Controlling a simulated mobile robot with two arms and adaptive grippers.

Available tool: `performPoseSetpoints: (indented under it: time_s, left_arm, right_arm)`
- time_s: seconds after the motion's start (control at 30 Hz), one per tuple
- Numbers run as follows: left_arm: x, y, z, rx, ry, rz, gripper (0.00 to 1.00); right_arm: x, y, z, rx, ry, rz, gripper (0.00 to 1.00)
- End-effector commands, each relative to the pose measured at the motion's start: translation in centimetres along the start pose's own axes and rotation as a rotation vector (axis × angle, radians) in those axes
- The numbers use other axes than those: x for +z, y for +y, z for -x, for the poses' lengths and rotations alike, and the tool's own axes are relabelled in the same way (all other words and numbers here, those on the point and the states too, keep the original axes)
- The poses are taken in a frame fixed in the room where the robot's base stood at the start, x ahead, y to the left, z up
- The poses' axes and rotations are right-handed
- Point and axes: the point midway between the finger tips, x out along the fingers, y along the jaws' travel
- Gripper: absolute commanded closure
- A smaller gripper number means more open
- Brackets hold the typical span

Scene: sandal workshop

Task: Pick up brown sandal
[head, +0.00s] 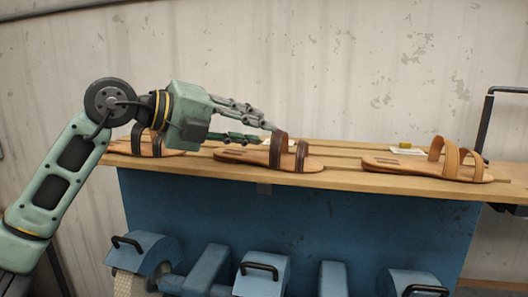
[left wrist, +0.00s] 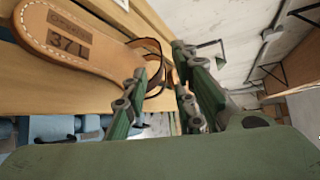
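A sandal with a tan sole and dark brown straps (head: 240,155) lies at the middle of the wooden shelf. In the left wrist view its sole, marked 37L (left wrist: 85,50), is at the upper left, and its straps show at the fingertips. My left gripper (head: 269,134) is open, its fingertips close to the front strap; I cannot tell whether they touch it. In the left wrist view the gripper (left wrist: 162,62) has a gap between its fingers, with a strap seen in it. A second dark-strapped sandal (head: 165,152) is partly hidden behind my left arm. My right gripper is not in view.
A sandal with light tan straps (head: 410,168) lies on the right of the wooden shelf (head: 340,178). A small yellow object (head: 405,145) sits on a white card behind it. Blue machinery with black handles (head: 262,277) stands below the shelf, and a wall rises behind.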

Motion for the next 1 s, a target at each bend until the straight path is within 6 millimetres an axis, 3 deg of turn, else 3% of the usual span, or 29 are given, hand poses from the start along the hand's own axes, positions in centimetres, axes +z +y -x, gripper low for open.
performPoseSetpoints:
  time_s: [0.1,0.23,0.47,0.53,0.8,1.0]
  left_arm:
    - [0.0,-0.5,-1.6,0.000,0.006,0.002,0.75]
    - [0.0,-0.3,-3.5,0.000,0.006,0.003,0.75]
    - [0.0,-0.1,-4.2,-0.001,0.002,0.000,0.75]
    - [0.0,0.0,-4.2,-0.001,0.002,0.000,0.77]
    - [0.0,-0.1,-4.2,-0.002,0.002,0.000,1.00]
    - [0.0,-0.1,-4.2,-0.001,0.002,-0.001,1.00]
  right_arm:
    - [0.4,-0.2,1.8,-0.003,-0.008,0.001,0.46]
    - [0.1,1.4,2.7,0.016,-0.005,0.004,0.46]
    - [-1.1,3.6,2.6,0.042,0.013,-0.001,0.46]
    - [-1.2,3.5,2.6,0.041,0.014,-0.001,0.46]
    - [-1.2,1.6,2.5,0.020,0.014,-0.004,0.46]
    - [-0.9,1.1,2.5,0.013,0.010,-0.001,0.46]
